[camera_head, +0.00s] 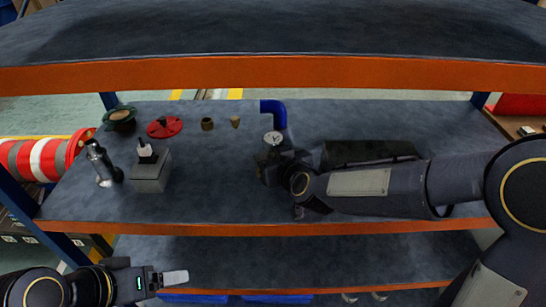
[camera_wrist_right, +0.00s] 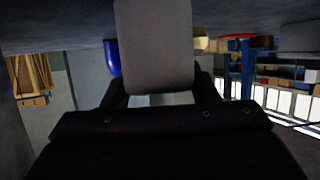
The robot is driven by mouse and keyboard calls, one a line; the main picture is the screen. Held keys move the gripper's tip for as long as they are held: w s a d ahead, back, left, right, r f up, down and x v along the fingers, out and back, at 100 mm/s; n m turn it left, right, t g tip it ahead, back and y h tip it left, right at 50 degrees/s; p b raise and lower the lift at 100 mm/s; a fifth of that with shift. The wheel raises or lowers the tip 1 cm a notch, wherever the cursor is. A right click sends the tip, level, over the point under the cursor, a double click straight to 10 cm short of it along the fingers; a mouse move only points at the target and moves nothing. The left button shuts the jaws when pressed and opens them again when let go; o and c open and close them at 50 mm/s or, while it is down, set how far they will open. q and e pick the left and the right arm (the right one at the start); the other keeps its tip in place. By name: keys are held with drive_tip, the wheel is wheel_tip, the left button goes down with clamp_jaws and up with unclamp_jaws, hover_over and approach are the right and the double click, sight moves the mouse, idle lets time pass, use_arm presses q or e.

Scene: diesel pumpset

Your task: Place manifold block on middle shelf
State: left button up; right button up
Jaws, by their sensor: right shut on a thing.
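My right gripper (camera_head: 272,172) reaches in from the right, low over the middle shelf (camera_head: 225,195). In the right wrist view, a plain grey block (camera_wrist_right: 155,45), which I take to be the manifold block, sits between its dark fingers (camera_wrist_right: 160,95). In the head view the gripper and arm hide most of this block, so I cannot tell whether it touches the shelf. A round white gauge (camera_head: 272,138) shows just beyond the fingers. My left gripper (camera_head: 172,279) is low at the left, in front of the shelves; its jaw opening is unclear.
A blue bent pipe (camera_head: 278,112) stands behind the gauge. A dark box (camera_head: 370,152) lies behind my right arm. A grey box-shaped part (camera_head: 151,174), a red handwheel (camera_head: 164,127) and small brass parts (camera_head: 207,124) stand left. The orange-edged upper shelf (camera_head: 270,72) is overhead.

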drive_tip(key=o, duration=1.4)
drive_tip(key=shift+f, duration=0.1)
drive_tip(key=shift+c, duration=0.2)
drive_tip(key=shift+r, duration=0.2)
drive_tip(key=shift+s+r, duration=0.15)
drive_tip(key=shift+s, duration=0.1)
drive_tip(key=p+v, duration=0.3)
drive_tip(key=v, duration=0.8)
drive_tip(key=shift+s+d, duration=0.2)
